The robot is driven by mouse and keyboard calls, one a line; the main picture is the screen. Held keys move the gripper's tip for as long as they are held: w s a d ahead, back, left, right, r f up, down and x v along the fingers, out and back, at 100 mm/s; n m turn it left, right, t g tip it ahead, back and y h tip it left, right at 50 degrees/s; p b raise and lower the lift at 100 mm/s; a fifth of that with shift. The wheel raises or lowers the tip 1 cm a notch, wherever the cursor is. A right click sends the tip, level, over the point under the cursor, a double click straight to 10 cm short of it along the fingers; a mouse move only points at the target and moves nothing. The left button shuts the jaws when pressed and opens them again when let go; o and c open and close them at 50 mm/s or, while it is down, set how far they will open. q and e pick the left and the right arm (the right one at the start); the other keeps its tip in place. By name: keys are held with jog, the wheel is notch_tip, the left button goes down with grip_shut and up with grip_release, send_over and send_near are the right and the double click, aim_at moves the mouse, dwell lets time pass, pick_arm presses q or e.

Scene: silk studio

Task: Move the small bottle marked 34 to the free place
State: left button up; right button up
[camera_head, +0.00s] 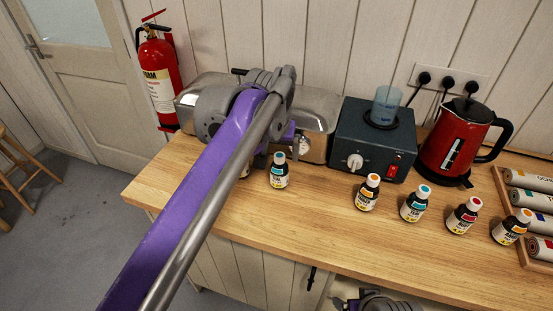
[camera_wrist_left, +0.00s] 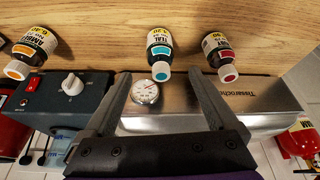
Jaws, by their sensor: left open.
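Small dark bottles stand in a row along the wooden counter. A teal-capped bottle (camera_head: 279,172) stands left of a bare gap. My arm mostly hides another bottle (camera_head: 247,168) to its left. Right of the gap stand an orange-capped bottle (camera_head: 367,192), a second teal-capped one (camera_head: 416,204), a red-capped one (camera_head: 463,216) and another orange-capped one (camera_head: 511,227). My left gripper (camera_head: 291,141) is open and empty behind the first teal-capped bottle. In the left wrist view, a teal-capped bottle (camera_wrist_left: 160,50) lies just beyond the fingertips (camera_wrist_left: 160,76), between their lines.
A metal steamer-like box (camera_head: 316,118) with a dial stands behind my gripper. A dark heater unit (camera_head: 372,140) holding a blue beaker (camera_head: 386,103) and a red kettle (camera_head: 456,137) stand to its right. A tray of rolls (camera_head: 527,205) is at far right. The counter's front strip is clear.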

pick_arm(q)
jog(key=s+a+f+n, duration=0.1)
jog(key=s+a+f, duration=0.7)
jog(key=s, duration=0.5)
jog(key=s+a+f, duration=0.9)
jog(key=s+f, duration=0.4)
jog(key=shift+s+f+n+t+y, duration=0.2)
jog(key=shift+n+t+y, duration=0.1)
jog(key=shift+n, duration=0.1)
